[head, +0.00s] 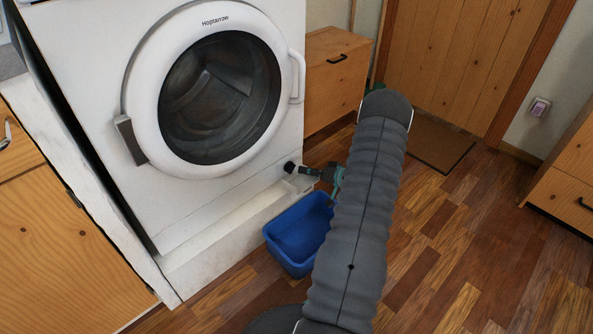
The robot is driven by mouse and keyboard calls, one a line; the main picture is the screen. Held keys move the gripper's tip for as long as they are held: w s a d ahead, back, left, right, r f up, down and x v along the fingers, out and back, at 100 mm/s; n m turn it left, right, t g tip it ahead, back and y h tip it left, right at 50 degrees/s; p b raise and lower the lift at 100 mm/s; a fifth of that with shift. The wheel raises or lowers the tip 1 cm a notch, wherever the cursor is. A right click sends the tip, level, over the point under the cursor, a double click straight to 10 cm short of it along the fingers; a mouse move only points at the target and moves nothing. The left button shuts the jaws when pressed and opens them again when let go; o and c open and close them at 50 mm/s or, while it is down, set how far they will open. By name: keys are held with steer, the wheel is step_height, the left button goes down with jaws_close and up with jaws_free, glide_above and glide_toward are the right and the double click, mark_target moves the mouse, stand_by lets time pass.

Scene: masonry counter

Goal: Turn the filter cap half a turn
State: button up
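A white washing machine (218,195) has a small black filter cap (290,167) low on its front, at the right end of the base. My gripper (301,170) points left at the cap, with its dark fingertips at or very near it. The fingers are small here, and I cannot tell whether they are closed on the cap or only beside it. My grey arm hides part of the wrist. The cap's turn angle is too small to make out.
A blue tub (280,255) stands on the wooden floor below my gripper, in front of the machine's white ledge (215,238). Wooden cabinets (330,75) stand behind and at both sides. The floor at right is clear, with a brown mat (436,146) farther back.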

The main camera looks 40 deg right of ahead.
mark_target(290, 168)
steer(key=shift+x, duration=2.55)
jaws_close()
